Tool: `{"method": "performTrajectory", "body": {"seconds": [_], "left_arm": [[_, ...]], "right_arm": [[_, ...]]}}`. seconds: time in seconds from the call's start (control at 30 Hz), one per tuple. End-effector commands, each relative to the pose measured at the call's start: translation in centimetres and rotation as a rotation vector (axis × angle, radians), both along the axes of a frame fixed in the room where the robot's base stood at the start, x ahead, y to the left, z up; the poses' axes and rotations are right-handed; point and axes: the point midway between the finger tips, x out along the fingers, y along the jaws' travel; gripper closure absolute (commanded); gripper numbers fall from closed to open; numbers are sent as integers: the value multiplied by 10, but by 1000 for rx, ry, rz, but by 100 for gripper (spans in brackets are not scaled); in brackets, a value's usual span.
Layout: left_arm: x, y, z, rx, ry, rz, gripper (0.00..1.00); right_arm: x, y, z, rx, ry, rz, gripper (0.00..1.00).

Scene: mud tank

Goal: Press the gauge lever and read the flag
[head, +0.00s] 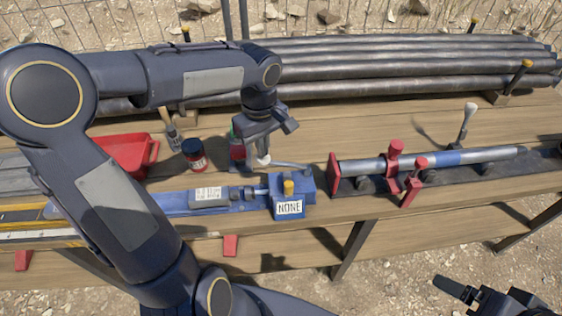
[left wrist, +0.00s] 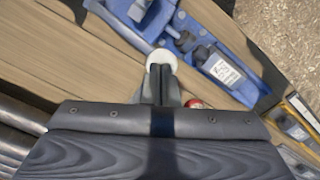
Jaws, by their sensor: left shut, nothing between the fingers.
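The blue gauge (head: 307,188) sits on the bench, with a yellow piece (head: 288,187) on its block. Its white flag (head: 289,207) reads "NONE". A thin grey lever (head: 290,165) runs left from the block to under my left gripper (head: 263,157). In the left wrist view, the shut, empty fingertips (left wrist: 160,72) are at a round white knob (left wrist: 161,60), covering part of it; I cannot tell whether they touch. The blue gauge body (left wrist: 228,75) also shows there. My right gripper (head: 485,297) is low at the right, partly cut off, away from the bench.
A grey tube in a clamp with red parts (head: 395,160) lies right of the gauge. Long pipes (head: 400,65) line the back. A dark red-labelled jar (head: 194,154), a green-and-red bottle (head: 237,150) and a red scoop (head: 128,153) stand left of the gauge.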

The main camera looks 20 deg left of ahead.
Motion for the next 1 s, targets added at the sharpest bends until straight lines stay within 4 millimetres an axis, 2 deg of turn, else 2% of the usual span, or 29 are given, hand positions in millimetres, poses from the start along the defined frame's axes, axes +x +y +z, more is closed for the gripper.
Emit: {"method": "performTrajectory", "body": {"seconds": [1.0], "left_arm": [[0,-1,-43,-1,0,-1,100]], "right_arm": [[0,0,-36,0,0,0,12]]}}
